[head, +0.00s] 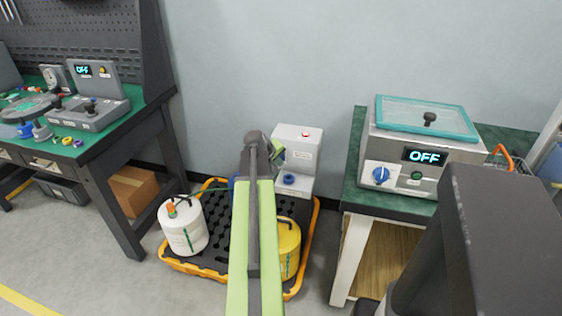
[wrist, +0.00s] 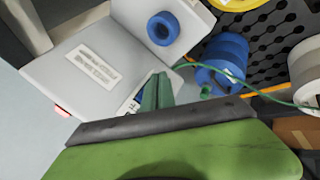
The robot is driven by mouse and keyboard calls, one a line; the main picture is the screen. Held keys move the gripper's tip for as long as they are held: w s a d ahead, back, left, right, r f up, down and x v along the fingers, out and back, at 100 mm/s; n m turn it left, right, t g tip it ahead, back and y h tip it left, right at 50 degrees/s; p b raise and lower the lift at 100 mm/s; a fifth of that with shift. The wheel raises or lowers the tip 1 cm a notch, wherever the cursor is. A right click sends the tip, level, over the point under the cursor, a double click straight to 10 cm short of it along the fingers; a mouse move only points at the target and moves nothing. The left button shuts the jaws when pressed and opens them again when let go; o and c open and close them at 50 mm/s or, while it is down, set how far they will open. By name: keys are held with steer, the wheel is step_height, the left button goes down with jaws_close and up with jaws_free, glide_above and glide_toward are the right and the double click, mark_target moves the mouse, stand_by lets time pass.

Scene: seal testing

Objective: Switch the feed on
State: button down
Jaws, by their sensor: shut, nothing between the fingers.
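A white box-shaped unit (head: 297,150) stands at the back of the spill tray, with a red button (head: 305,134) on its top and a blue ring-shaped part (head: 289,179) on its lower step. In the wrist view the unit's labelled face (wrist: 60,75), the blue ring (wrist: 163,29) and part of the red button (wrist: 62,111) show. My gripper (head: 275,149) is shut and empty, close to the unit's front face. In the wrist view its green fingertips (wrist: 157,88) partly cover a small blue-and-white marking. I cannot tell whether they touch the unit.
The spill tray (head: 180,265) also holds a white jug (head: 183,228) with a green hose, a yellow container (head: 288,247) and a blue container (wrist: 222,58). A steel bath (head: 425,158) reading OFF stands right; a bench console (head: 95,95) reading OFF stands left.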

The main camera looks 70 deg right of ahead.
steer(key=shift+a, duration=0.1)
steer(key=shift+a+r, duration=0.1)
steer(key=shift+a, duration=0.55)
steer(key=shift+s, duration=0.1)
steer(key=a, duration=0.5)
steer(key=shift+s+r+p, duration=0.15)
steer(key=shift+r+p, duration=0.15)
steer(key=shift+p, duration=0.1)
